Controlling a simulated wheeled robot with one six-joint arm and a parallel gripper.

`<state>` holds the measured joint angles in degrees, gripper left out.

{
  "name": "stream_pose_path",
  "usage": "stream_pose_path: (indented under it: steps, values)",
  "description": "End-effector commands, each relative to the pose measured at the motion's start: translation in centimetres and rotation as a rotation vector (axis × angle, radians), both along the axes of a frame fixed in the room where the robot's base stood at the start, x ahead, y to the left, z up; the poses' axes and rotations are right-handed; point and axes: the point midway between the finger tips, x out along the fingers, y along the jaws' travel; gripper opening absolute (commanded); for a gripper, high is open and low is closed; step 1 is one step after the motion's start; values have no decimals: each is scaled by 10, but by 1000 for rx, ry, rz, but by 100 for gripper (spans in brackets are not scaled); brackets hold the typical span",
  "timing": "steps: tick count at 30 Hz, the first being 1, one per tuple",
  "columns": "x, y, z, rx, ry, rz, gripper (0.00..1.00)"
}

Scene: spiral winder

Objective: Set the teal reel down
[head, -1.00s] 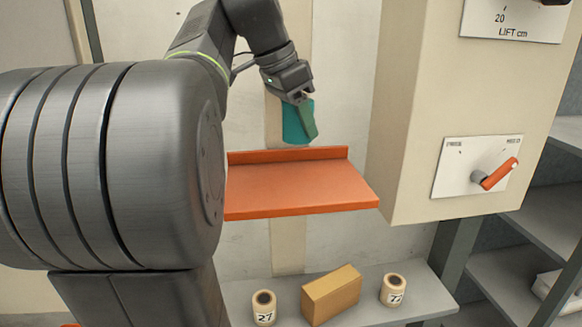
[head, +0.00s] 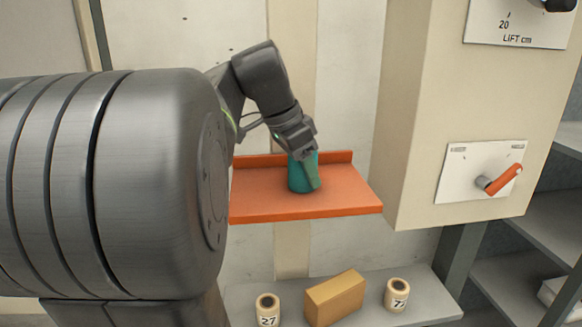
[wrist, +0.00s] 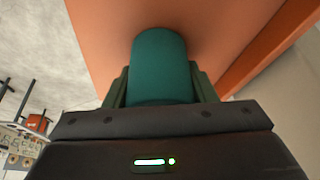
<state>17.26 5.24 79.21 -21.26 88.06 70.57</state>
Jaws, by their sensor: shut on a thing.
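The teal reel (head: 297,177) is upright at the orange shelf (head: 340,196), with its lower end at or just above the shelf's surface; I cannot tell whether it touches. My gripper (head: 308,172) comes from above and is shut on the reel. In the wrist view the reel (wrist: 160,62) sits between the two green fingers of my gripper (wrist: 162,88), with the orange shelf (wrist: 105,30) beyond it. The reel's far end is hidden in that view.
The orange shelf has a raised lip at the back and is otherwise bare. A beige cabinet (head: 405,130) with an orange-handled dial (head: 503,180) stands close to its right. Below, a grey ledge (head: 425,290) bears a cardboard box (head: 335,297) and cream reels marked 27 (head: 267,308) and 72 (head: 397,294).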

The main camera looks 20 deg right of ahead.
Motion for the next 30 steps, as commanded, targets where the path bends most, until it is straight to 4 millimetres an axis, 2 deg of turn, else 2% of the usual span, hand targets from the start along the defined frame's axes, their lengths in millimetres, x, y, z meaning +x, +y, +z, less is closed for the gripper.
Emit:
stream_pose_path:
  steps: [2, 3, 5, 6, 17, 20, 30]
  values:
    - [0, 0, -4, 0, 0, 0, 26]
    - [0, 0, -2, 0, 0, 0, 59]
    - [0, 0, -2, 0, 0, 0, 70]
    - [0, 0, -2, 0, 0, 0, 72]
    - [0, 1, 4, 0, -1, 0, 72]
    - [1, 6, 17, -1, -3, 1, 72]
    - [0, 35, 84, 0, -3, 3, 72]
